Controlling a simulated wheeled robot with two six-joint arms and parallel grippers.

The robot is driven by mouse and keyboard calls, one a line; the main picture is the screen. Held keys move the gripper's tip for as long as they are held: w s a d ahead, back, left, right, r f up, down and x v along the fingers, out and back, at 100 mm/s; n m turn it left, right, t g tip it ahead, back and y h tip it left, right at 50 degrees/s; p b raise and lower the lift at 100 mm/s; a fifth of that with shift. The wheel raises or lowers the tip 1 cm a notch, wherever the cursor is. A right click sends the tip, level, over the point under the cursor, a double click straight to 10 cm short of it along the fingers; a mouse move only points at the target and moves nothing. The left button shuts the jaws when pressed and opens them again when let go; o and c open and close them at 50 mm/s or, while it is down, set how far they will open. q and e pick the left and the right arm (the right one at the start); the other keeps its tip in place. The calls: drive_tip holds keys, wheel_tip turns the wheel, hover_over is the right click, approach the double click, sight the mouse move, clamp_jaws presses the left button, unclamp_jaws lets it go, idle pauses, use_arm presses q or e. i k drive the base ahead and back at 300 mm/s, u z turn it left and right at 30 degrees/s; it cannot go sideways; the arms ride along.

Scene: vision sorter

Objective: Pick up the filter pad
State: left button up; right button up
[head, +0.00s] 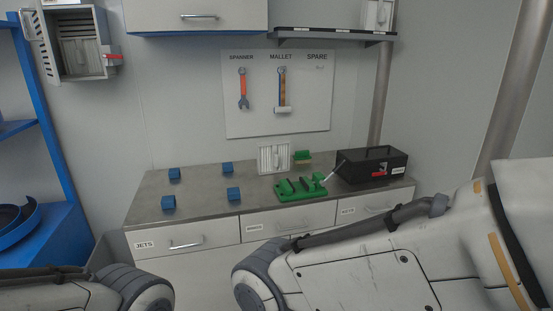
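No thing in the head view is plainly marked as the filter pad, and I cannot tell for sure which one it is. A white slatted panel (274,158) stands upright at the back of the grey worktop. A small green block (302,157) with a yellowish lower part is just right of it. Both are too small to make out well. Only links of my two arms show along the bottom edge. Neither gripper is in view, so I cannot see whether they are open or shut.
The worktop (211,198) holds several blue blocks (233,194) at left, a green fixture (299,188) and a black toolbox (371,165) at right. A spanner (243,89) and mallet (282,92) hang on a board. An open wall box (80,58) is upper left.

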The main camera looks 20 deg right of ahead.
sight(273, 157)
drive_tip(key=z, duration=0.6)
drive_tip(key=i, duration=1.9)
drive_tip(key=u, duration=0.55)
